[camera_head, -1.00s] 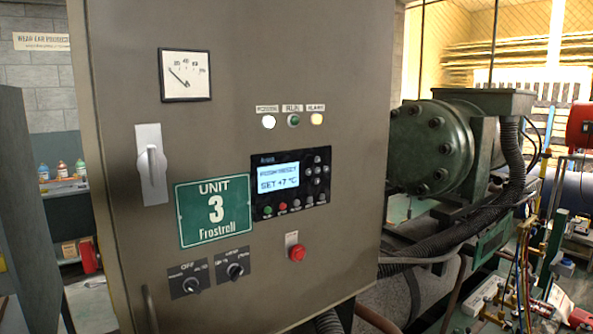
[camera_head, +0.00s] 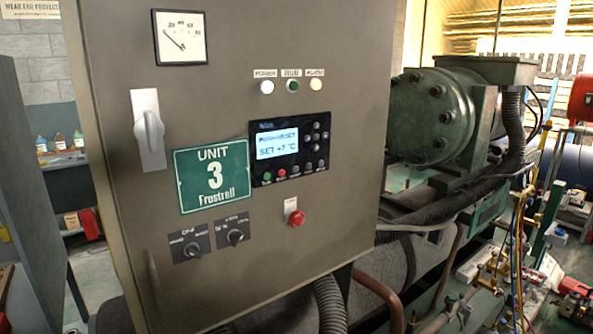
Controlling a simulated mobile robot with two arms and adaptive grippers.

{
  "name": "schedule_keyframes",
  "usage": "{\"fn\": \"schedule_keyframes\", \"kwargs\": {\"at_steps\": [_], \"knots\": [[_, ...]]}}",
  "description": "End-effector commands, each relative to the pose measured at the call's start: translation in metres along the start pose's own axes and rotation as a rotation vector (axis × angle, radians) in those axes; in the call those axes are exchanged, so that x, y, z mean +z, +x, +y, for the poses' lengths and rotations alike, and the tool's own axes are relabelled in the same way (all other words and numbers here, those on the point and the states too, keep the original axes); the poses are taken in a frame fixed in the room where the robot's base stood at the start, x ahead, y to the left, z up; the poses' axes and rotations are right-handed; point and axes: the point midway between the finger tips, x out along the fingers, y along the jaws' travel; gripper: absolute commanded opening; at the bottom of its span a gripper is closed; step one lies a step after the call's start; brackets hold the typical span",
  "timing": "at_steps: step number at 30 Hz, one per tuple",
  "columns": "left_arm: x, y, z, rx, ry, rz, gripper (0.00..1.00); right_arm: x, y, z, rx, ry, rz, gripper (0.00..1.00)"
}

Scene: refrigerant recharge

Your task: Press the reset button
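A round red button (camera_head: 297,218) sits low on the front of the grey-brown control cabinet (camera_head: 330,70), under a small pale label (camera_head: 290,204) too small to read. Above it is a black controller panel (camera_head: 316,148) with a lit display (camera_head: 277,144) reading "SET +7 °C"; its upper line is blurred and seems to end in "RESET". Small coloured buttons run along the panel's lower edge. Neither of my grippers shows in the head view.
A grey switch handle (camera_head: 149,130), a gauge (camera_head: 180,38) and two rotary knobs (camera_head: 192,249) (camera_head: 236,237) are on the cabinet. The alarm lamp (camera_head: 316,85) glows yellowish. A green compressor (camera_head: 432,115) and black hoses (camera_head: 331,302) stand to the right.

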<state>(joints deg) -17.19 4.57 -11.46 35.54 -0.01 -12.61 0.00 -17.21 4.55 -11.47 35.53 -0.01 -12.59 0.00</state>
Motion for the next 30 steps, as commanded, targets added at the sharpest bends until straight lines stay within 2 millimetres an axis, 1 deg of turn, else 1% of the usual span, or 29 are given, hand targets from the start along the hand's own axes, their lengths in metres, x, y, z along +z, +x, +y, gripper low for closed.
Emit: {"fn": "schedule_keyframes", "kwargs": {"at_steps": [1, 2, 12, 30], "knots": [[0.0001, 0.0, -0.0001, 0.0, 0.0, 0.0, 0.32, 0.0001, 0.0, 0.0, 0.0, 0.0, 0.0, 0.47], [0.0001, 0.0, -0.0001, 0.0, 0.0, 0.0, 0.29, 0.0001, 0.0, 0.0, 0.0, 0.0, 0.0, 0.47], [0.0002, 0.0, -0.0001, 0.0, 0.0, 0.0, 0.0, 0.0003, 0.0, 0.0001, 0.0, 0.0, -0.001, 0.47], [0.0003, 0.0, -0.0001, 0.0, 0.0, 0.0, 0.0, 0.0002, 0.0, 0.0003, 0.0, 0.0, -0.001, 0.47]]}}
